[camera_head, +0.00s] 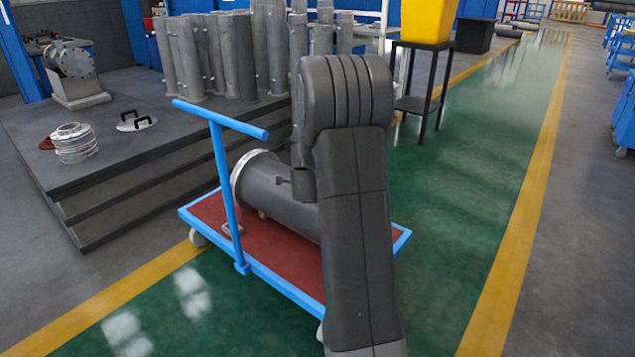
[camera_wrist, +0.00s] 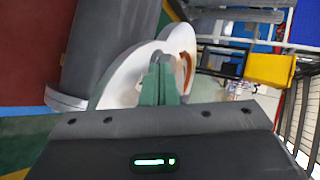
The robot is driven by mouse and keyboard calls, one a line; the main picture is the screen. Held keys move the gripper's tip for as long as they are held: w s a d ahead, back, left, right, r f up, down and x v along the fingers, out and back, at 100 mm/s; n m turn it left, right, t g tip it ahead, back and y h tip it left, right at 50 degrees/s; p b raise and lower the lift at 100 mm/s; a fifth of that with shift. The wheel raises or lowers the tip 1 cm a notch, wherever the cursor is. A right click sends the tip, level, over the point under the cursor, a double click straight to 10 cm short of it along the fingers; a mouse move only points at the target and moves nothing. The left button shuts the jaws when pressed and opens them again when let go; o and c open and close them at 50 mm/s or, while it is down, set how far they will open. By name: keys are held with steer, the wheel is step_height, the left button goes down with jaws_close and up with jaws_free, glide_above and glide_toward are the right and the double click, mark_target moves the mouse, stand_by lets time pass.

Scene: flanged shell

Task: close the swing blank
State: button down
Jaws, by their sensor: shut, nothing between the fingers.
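The flanged shell, a dark grey cylinder (camera_head: 285,205), lies on its side on a trolley, with a pale metal flange (camera_head: 238,180) at its left end. My arm hides the rest of it. In the wrist view the grey shell (camera_wrist: 108,45) is at the upper left. Pale round plates (camera_wrist: 122,78) stand by its end, one behind the other; the farther one (camera_wrist: 180,38) has a reddish-brown curved edge. I cannot tell for sure which is the swing blank. My gripper (camera_wrist: 159,64) has green fingers, shut and empty, in front of the plates; contact is unclear.
The blue trolley (camera_head: 278,287) has a red deck and an upright push handle (camera_head: 220,125) left of the shell. A dark platform (camera_head: 110,150) with several grey cylinders stands behind it. Green floor (camera_head: 480,180) is clear to the right.

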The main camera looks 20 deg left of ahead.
steer(key=shift+m+h, duration=0.7)
steer(key=shift+h, duration=0.1)
steer(key=w+a+p, duration=0.1)
steer(key=p, duration=0.1)
steer(key=w+a+p, duration=0.1)
steer(key=w+p, duration=0.1)
steer(key=w+a+p, duration=0.1)
steer(key=w+p, duration=0.1)
steer(key=shift+w+a+r, duration=0.2)
steer(key=shift+r, duration=0.1)
steer(key=shift+w+a+f+p, duration=0.15)
steer(key=shift+w+a+p, duration=0.05)
steer(key=shift+w+p, duration=0.3)
steer(key=shift+w+a+f+p, duration=0.2)
steer(key=shift+w+p, duration=0.2)
steer(key=shift+p, duration=0.2)
